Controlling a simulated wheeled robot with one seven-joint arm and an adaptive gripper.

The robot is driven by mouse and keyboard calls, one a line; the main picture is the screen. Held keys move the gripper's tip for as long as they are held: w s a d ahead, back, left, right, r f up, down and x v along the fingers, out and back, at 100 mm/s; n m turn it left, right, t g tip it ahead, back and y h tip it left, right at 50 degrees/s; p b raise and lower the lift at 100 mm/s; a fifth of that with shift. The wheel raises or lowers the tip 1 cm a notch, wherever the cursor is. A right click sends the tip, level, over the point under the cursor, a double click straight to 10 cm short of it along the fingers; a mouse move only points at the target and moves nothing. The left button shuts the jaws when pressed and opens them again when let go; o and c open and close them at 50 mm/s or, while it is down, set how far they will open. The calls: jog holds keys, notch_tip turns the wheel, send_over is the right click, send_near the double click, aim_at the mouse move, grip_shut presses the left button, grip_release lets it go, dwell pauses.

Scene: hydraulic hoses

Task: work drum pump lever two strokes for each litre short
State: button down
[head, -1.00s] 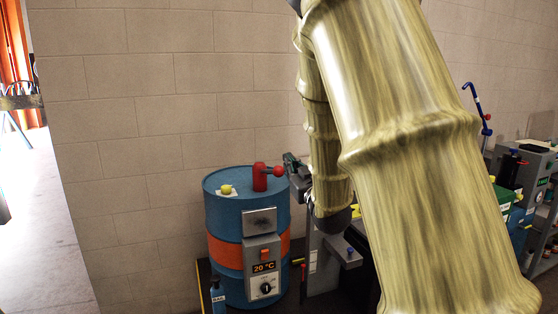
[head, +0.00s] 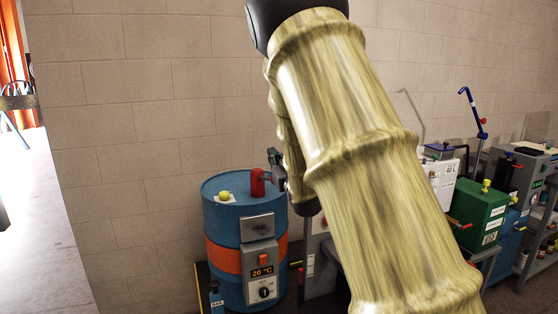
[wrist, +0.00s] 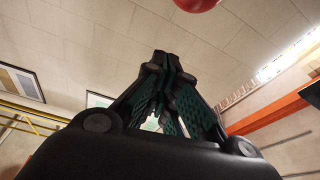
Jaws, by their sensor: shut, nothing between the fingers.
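The blue drum (head: 223,227) with an orange band stands against the wall, left of my arm. A red pump (head: 257,184) stands on its lid, and its lever points right towards my gripper. My gripper (head: 276,160) is beside the lever end at the drum's right rim, partly hidden by my arm. In the wrist view its fingers (wrist: 163,62) are shut and empty. A red ball knob (wrist: 196,4) shows at the top edge, apart from the fingertips in the picture. I cannot tell whether any part of the gripper touches the lever.
A grey box with a 20 °C display (head: 262,272) is on the drum's front. A yellow knob (head: 225,196) sits on the lid. A green tank (head: 478,212), a white tank (head: 442,180) and a blue hooked pipe (head: 474,112) stand at right. My arm blocks the middle.

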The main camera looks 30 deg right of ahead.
jog(key=shift+s+d+f+p, duration=0.15)
jog(key=shift+s+f+p, duration=0.1)
jog(key=shift+f, duration=0.7)
jog(key=shift+s+d+f+p, duration=0.1)
jog(key=shift+d+f+p, duration=0.1)
jog(key=shift+f, duration=0.75)
jog(key=shift+a, duration=0.1)
